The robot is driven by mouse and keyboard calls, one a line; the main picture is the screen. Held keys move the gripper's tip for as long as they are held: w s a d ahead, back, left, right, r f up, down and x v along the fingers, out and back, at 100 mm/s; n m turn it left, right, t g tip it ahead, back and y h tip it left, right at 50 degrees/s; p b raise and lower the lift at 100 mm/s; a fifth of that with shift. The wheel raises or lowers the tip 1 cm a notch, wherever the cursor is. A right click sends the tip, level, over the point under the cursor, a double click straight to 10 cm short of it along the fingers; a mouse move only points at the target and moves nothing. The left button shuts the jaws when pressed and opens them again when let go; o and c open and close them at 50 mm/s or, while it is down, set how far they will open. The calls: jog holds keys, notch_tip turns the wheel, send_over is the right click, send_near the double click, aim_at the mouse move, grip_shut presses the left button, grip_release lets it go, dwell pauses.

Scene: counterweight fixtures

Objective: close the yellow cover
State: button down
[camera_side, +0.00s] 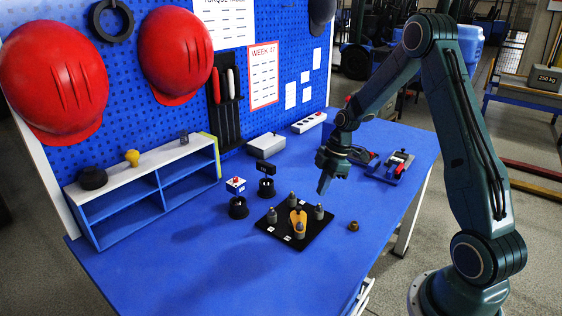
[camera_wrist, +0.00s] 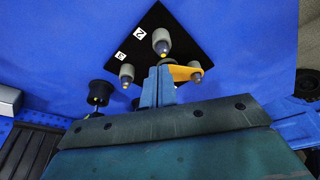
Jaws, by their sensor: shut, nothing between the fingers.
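The yellow cover (camera_side: 297,217) is a small orange-yellow piece on the black fixture plate (camera_side: 274,231), among several grey posts with pointed tops. In the wrist view the cover (camera_wrist: 183,72) shows as a short orange bar reaching to a grey post (camera_wrist: 195,73) at its right. My gripper (camera_side: 323,189) is shut and empty, pointing down above the plate's far right side, apart from the cover in the side view. In the wrist view its fingertips (camera_wrist: 159,80) overlap the cover's left end; I cannot tell contact there.
Two black round holders (camera_side: 238,208) stand left of the plate, near a small box with a red button (camera_side: 235,185). A small brass piece (camera_side: 353,226) lies to its right. A blue-white shelf (camera_side: 140,190) stands far left. The blue table's front is clear.

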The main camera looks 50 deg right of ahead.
aim_at(301, 212)
jog(key=x, duration=0.2)
jog(key=shift+a+f, duration=0.15)
jog(key=shift+f, duration=0.25)
jog(key=shift+w+a+f, duration=0.15)
jog(key=shift+w+a, duration=0.5)
jog(key=shift+a, duration=0.25)
jog(key=shift+w+a+f, duration=0.15)
jog(key=shift+w+a, duration=0.3)
jog(key=shift+a, duration=0.2)
jog(key=shift+w+a+f+n, duration=0.1)
jog(key=shift+w+a+n, duration=0.5)
jog(key=shift+a+n, duration=0.1)
